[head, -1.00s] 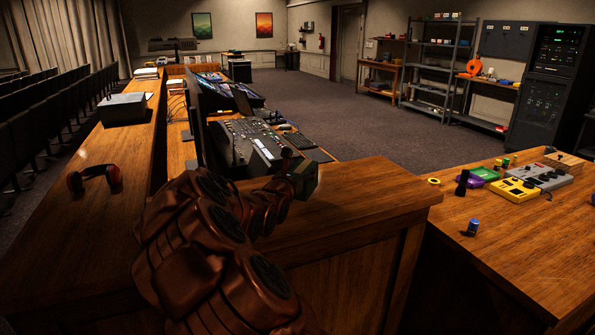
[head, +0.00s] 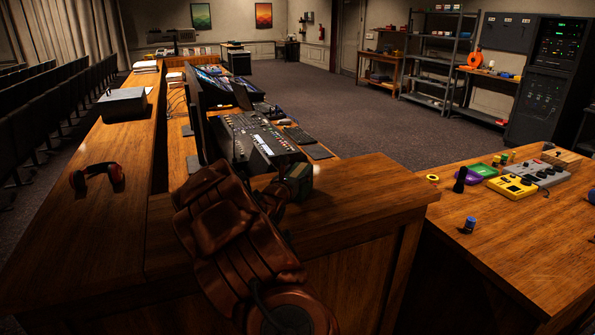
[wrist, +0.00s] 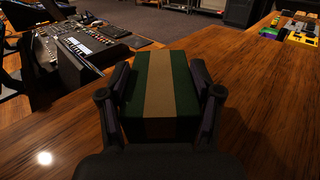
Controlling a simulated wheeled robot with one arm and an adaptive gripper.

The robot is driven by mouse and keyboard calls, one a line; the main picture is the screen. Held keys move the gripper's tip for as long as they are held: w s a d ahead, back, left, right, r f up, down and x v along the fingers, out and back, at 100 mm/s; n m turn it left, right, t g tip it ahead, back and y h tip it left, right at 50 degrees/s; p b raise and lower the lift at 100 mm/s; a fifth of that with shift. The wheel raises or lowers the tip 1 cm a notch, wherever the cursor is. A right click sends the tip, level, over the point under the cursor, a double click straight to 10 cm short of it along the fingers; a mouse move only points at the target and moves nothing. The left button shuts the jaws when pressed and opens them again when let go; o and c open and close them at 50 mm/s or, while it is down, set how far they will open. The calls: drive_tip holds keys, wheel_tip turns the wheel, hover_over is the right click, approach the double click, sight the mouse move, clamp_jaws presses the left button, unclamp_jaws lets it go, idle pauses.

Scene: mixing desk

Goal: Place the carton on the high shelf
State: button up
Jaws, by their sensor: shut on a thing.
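In the wrist view a dark green carton (wrist: 180,84) with a tan stripe sits between the two fingers of my gripper (wrist: 162,82), which is shut on its sides. In the head view the carton (head: 301,178) is small and dark, partly hidden by my gripper (head: 290,184). It is over the near wooden desk, close to the mixing console; I cannot tell whether it touches the wood. A raised wooden ledge (head: 128,185) runs along the desk's left side. A tall metal shelf rack (head: 440,50) stands at the back right.
Red headphones (head: 97,178) and a grey box (head: 122,104) lie on the raised ledge. Monitors (head: 195,115) and the mixing console (head: 262,140) stand beside the carton. A right-hand table (head: 500,235) holds pedals and small parts. Bare wood lies between headphones and grey box.

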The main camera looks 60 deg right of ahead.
drive_tip(key=shift+f, duration=0.2)
drive_tip(key=o, duration=1.5)
drive_tip(key=shift+o, duration=0.2)
drive_tip(key=shift+r, duration=0.2)
drive_tip(key=b+v, duration=0.3)
drive_tip(key=v, duration=0.7)
drive_tip(key=shift+a+f, duration=0.15)
drive_tip(key=shift+a, duration=0.25)
drive_tip(key=shift+s+a, duration=0.2)
drive_tip(key=shift+a, duration=0.4)
drive_tip(key=shift+s, duration=0.1)
